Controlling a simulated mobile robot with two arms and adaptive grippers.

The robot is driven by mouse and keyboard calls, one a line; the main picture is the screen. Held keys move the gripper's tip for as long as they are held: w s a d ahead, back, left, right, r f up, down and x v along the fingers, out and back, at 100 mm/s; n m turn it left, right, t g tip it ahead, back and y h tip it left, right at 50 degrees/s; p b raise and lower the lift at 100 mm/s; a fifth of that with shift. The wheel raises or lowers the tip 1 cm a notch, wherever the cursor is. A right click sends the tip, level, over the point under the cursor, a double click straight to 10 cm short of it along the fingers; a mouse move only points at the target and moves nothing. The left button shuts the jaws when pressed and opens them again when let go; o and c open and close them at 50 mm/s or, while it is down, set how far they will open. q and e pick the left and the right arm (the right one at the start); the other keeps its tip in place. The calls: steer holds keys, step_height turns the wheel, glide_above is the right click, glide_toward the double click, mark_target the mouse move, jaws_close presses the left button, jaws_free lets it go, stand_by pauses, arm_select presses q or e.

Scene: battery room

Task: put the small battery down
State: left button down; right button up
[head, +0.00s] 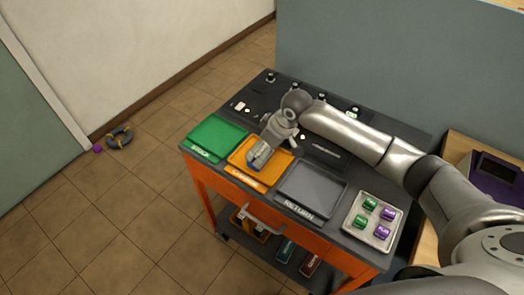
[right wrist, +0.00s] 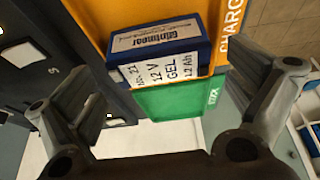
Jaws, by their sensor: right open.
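The small battery is a dark blue block (right wrist: 160,50) with white labels reading 12 V GEL. It shows in the right wrist view over the orange CHARGE tray (right wrist: 95,18), close to its border with the green tray. In the head view, my right gripper (head: 262,154) is low over the orange tray (head: 240,158) and largely covers the battery there. Its fingers are spread open, with a gap to the battery on both sides in the wrist view. The battery seems to rest in the tray, but its underside is hidden. My left gripper is out of view.
A green tray (head: 214,135) lies left of the orange one and a grey RETURN tray (head: 312,186) right of it. A pale tray (head: 365,240) holds several green and purple blocks. All are on an orange cart (head: 330,261). A ring-shaped object (head: 120,137) lies on the floor.

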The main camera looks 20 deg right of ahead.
steer(key=v, duration=0.9)
steer(key=shift+b, duration=0.45)
steer(key=shift+f, duration=0.1)
